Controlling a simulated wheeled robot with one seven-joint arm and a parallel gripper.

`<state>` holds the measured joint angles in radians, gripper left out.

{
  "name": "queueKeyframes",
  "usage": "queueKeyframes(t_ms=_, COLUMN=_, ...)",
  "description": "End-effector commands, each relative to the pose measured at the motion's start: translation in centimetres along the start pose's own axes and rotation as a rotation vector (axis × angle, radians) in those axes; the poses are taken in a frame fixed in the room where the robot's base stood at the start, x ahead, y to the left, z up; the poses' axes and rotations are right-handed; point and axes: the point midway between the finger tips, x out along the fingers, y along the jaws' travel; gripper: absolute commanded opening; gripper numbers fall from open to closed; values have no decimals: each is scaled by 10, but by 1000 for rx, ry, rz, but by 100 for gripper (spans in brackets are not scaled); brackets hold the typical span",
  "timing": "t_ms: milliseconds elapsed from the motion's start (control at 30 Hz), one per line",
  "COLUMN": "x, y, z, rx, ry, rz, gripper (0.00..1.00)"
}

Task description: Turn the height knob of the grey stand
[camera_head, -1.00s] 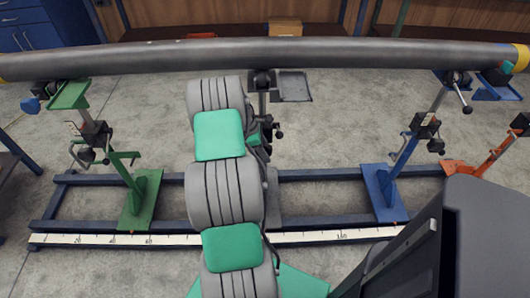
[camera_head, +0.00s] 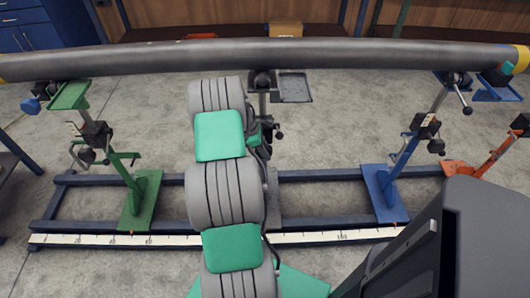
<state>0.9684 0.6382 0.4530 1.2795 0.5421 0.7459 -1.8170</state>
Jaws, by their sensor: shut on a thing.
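The grey stand stands behind my arm at the middle of the frame; its small tray (camera_head: 295,88) and slim post (camera_head: 263,105) show to the right of my arm. A small dark knob or handle (camera_head: 278,134) sticks out to the right of its post. Part of its grey base (camera_head: 273,195) shows lower down. My arm, with grey links and green covers, hides the stand's left side. My gripper is hidden behind my own arm links, so its fingers and their contact with the stand cannot be seen.
Blue floor rails (camera_head: 320,174) and a white scale strip (camera_head: 110,240) run across the floor.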

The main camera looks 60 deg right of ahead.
Motion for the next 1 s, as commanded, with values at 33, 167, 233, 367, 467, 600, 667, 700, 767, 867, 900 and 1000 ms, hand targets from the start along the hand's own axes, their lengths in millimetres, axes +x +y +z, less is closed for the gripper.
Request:
queueKeyframes(t_ms=33, x=1, y=-2, z=0, rx=0, ry=6, rz=-5, gripper=0)
queueKeyframes(t_ms=167, x=1, y=-2, z=3, rx=2, ry=72, rz=-6, gripper=0)
queueKeyframes(t_ms=233, x=2, y=-2, z=3, rx=4, ry=139, rz=-7, gripper=0)
queueKeyframes(t_ms=367, x=5, y=-3, z=2, rx=4, ry=271, rz=-8, gripper=0)
queueKeyframes(t_ms=467, x=6, y=-3, z=0, rx=3, ry=349, rz=-8, gripper=0)
queueKeyframes(t_ms=600, x=4, y=-3, z=-1, rx=1, ry=400, rz=-8, gripper=0)
queueKeyframes(t_ms=667, x=4, y=-3, z=-1, rx=1, ry=404, rz=-8, gripper=0)
queueKeyframes(t_ms=700, x=4, y=-3, z=-2, rx=1, ry=404, rz=-8, gripper=0)
queueKeyframes(t_ms=767, x=4, y=-3, z=-2, rx=1, ry=404, rz=-8, gripper=0)
queueKeyframes(t_ms=867, x=4, y=-3, z=-1, rx=1, ry=403, rz=-9, gripper=0)
queueKeyframes(t_ms=900, x=4, y=-3, z=-1, rx=1, ry=403, rz=-9, gripper=27)
queueKeyframes(t_ms=1000, x=4, y=-3, z=-1, rx=1, ry=402, rz=-7, gripper=35)
